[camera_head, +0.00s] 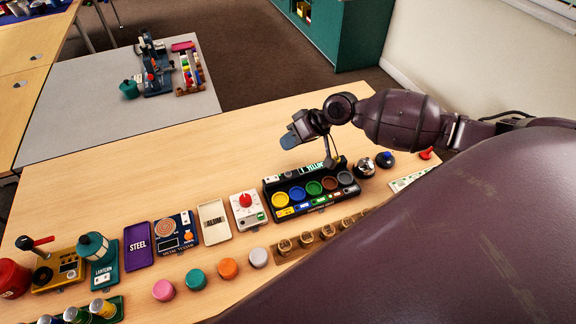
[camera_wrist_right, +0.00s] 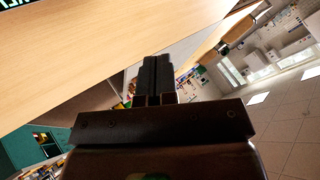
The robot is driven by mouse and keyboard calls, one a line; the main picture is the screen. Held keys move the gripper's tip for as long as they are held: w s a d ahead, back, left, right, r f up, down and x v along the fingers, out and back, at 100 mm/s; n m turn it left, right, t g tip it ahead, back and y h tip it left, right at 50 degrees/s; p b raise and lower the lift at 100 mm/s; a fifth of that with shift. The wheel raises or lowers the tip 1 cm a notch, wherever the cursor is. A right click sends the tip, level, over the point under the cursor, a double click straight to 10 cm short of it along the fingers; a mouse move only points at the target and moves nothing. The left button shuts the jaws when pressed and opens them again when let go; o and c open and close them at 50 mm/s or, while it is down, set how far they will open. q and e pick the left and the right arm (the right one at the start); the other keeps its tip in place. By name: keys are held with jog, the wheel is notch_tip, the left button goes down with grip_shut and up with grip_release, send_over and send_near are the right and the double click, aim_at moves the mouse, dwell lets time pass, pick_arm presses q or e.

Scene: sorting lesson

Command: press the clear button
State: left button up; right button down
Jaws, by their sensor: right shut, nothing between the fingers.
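A black panel (camera_head: 268,188) stands on the wooden table in the head view. It has a lit display with green letters that seem to read "YELLOW" (camera_head: 315,168) and a row of round coloured pads in yellow, blue, green, brown and grey. Small labelled keys (camera_head: 305,207) sit along its front; their lettering is too small to read, so I cannot tell which is clear. My right gripper (camera_head: 333,162) is over the panel's back right part, its narrow fingers shut and empty. The fingers also show shut in the right wrist view (camera_wrist_right: 157,62). My left gripper is out of view.
Left of the panel stand a white box with a red knob (camera_head: 245,209), a cream switch plate (camera_head: 213,222) and a purple "STEEL" card (camera_head: 137,245). Coloured round pieces (camera_head: 228,268) lie in front. Dark and blue domed buttons (camera_head: 385,159) stand to the right. The table's back is clear.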

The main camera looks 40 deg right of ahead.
jog(key=b, duration=0.5)
send_over(289, 172)
notch_tip(289, 172, down, 6)
jog(key=shift+s+f, duration=0.1)
jog(key=shift+f, duration=0.5)
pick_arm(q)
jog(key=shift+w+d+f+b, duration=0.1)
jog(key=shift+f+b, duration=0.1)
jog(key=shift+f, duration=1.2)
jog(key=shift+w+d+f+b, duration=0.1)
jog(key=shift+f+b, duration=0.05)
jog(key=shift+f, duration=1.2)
pick_arm(e)
jog(key=shift+f, duration=0.7)
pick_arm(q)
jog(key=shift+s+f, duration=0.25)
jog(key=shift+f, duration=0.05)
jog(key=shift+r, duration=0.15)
pick_arm(e)
jog(key=shift+f, duration=0.1)
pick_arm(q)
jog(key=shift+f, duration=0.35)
pick_arm(e)
jog(key=shift+f, duration=0.3)
